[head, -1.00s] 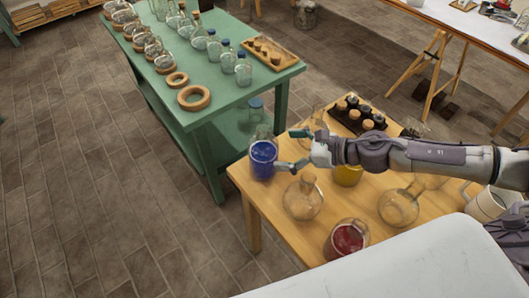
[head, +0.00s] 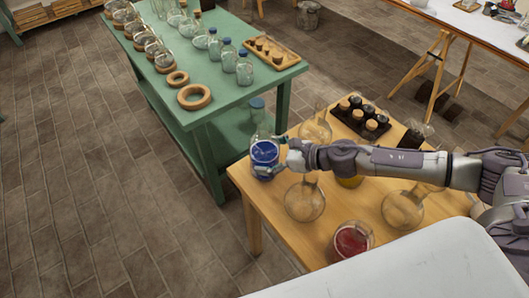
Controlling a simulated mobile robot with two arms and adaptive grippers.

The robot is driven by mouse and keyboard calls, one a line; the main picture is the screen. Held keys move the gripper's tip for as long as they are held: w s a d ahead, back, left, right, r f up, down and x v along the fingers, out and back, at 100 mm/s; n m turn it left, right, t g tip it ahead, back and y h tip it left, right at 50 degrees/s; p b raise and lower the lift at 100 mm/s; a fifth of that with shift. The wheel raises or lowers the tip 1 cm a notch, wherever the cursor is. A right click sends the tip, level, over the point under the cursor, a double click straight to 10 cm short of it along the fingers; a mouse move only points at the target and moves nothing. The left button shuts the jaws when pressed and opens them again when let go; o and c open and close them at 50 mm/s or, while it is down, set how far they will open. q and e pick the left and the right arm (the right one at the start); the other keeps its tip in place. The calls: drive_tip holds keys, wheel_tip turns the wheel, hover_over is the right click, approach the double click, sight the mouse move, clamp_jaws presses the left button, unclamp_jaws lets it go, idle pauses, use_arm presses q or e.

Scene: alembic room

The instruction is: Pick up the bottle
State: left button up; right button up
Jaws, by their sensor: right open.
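A clear glass bottle (head: 263,158) with a blue cap and deep blue liquid in its lower part stands upright at the far left corner of the wooden table (head: 262,205). My right gripper (head: 272,154) reaches in from the right at the height of the liquid. It is open, with its fingers at the bottle's right side and partly over it. I cannot tell whether the fingers touch the glass. My left gripper does not show.
Round clear flasks (head: 305,200) and (head: 402,209), a vessel of red liquid (head: 351,241) and a dark rack of small bottles (head: 362,118) share the table. A green table (head: 222,118) with glassware stands behind. Floor at left is clear.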

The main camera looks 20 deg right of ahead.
drive_tip(key=shift+w+a+f, duration=0.25)
drive_tip(key=shift+w+a, duration=0.1)
drive_tip(key=shift+a, duration=0.05)
drive_tip(key=shift+s, duration=0.1)
drive_tip(key=c, duration=1.6)
drive_tip(key=shift+r, duration=0.1)
drive_tip(key=shift+c, duration=0.4)
drive_tip(key=shift+r, duration=0.15)
